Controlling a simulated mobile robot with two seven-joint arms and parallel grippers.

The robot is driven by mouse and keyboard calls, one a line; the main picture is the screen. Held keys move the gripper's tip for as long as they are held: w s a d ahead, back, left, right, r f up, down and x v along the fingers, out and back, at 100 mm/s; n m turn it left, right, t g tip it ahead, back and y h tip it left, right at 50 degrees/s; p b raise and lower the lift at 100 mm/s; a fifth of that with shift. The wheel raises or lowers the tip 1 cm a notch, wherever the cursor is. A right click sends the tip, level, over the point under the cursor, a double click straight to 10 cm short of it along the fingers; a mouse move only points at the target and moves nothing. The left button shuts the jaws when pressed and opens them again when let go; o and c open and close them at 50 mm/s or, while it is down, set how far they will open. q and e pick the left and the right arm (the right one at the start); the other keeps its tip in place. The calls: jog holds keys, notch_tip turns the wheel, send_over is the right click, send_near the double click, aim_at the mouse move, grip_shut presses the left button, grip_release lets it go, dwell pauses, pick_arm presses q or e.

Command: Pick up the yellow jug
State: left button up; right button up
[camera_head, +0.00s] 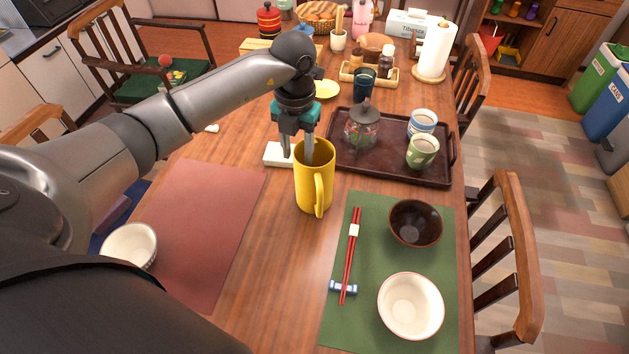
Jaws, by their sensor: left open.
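The yellow jug (316,188) stands upright on the wooden table, between the red-brown placemat and the green placemat. Its handle faces the front. My left gripper (300,153) points down at the jug's far left rim and is open. One finger shows at the jug's left and the other shows at its open mouth. The jug hides part of the fingertips, so I cannot tell whether they touch the wall. My right gripper is not in view.
A dark tray (437,175) with a glass pot (362,128) and two cups stands behind right. The green placemat (349,208) holds red chopsticks (349,262), a dark bowl (416,222) and a white bowl (411,306). The red-brown placemat (200,215) is mostly clear.

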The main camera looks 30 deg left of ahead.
pick_arm(q)
notch_tip(320, 180, down, 4)
jog(key=shift+a+b, duration=0.15)
jog(key=shift+b, duration=0.25)
jog(key=shift+c, duration=0.3)
grip_shut()
dwell(0.8)
